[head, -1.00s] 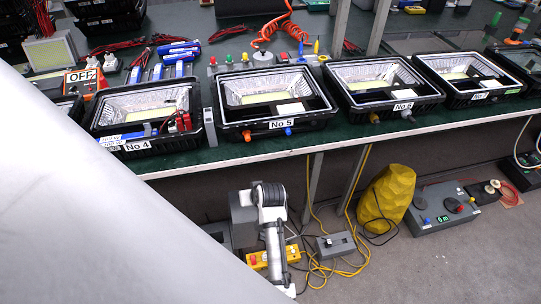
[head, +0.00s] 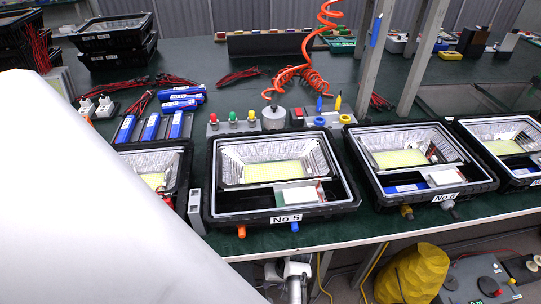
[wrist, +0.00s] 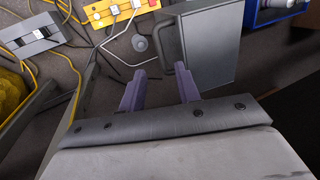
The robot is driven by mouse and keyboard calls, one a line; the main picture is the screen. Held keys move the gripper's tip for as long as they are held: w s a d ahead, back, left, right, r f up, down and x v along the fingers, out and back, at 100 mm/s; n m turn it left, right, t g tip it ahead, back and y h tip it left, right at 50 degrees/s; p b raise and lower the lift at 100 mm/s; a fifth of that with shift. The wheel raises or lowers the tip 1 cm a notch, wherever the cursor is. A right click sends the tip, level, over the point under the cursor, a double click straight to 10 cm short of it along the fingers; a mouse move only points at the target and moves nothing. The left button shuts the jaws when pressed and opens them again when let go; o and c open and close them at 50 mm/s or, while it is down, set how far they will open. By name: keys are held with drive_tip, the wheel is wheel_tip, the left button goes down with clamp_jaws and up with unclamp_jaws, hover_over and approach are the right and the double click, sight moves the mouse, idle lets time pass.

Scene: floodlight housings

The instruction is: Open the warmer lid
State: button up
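No warmer lid can be made out for sure in either view. My gripper (wrist: 160,90) shows in the wrist view with its two purple-grey fingers apart and nothing between them. It points down toward the floor area under the bench. A grey box (wrist: 212,45) with a dark handle-like bar (wrist: 171,42) on its left side is just beyond the fingertips; I cannot tell if it is the warmer. The gripper does not visibly touch it. In the head view my large white arm link covers the lower left.
Black floodlight housings, one marked No 5 (head: 211,195), line the green bench (head: 220,75). In the wrist view a yellow switch box (wrist: 118,10), a grey switch box (wrist: 33,40) and loose cables lie on the floor. A yellow lumpy object (head: 415,275) stands below the bench.

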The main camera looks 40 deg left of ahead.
drive_tip(key=x, duration=0.7)
drive_tip(key=shift+f, duration=0.15)
drive_tip(key=shift+c, duration=0.4)
clamp_jaws()
